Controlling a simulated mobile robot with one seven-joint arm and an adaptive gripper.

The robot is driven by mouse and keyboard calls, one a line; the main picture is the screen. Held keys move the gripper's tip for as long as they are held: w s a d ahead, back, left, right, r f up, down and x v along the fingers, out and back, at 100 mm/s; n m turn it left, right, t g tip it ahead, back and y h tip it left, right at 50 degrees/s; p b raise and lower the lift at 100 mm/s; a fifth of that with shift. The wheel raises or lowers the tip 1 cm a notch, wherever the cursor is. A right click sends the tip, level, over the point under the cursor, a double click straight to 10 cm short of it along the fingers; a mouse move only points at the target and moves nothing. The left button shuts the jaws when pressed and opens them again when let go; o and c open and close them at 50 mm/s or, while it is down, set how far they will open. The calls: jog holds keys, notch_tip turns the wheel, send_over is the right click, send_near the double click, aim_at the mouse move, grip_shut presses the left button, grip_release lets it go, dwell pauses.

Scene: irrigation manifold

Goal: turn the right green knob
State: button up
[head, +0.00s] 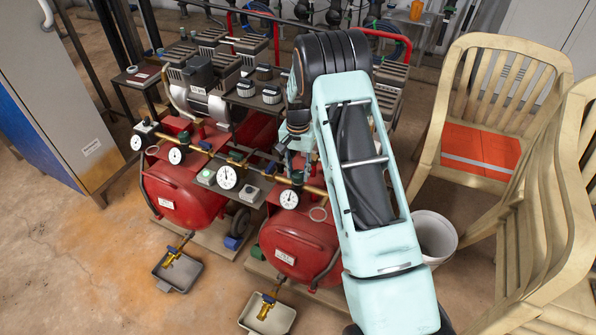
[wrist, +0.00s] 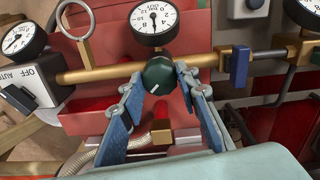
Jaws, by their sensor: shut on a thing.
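The right green knob (wrist: 159,75) is dark green with a white mark, on a brass pipe just below a round gauge (wrist: 154,20) in the wrist view. My gripper (wrist: 161,78) has its blue-padded fingers on both sides of the knob, shut on it. In the head view the knob (head: 297,177) shows near the right gauge (head: 289,199), and my arm comes down from above and hides part of my gripper. The other green knob (head: 184,136) sits on the left compressor's pipe.
Two red compressor tanks (head: 187,195) stand side by side. A grey OFF/AUTO box (wrist: 32,85) is left of the held knob, and a blue valve handle (wrist: 240,66) is right of it.

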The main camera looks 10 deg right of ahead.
aim_at(298, 173)
jog(key=shift+w, duration=0.1)
jog(key=o, duration=1.2)
jog(key=shift+c, duration=0.2)
jog(key=shift+r, duration=0.1)
notch_tip(298, 173, up, 12)
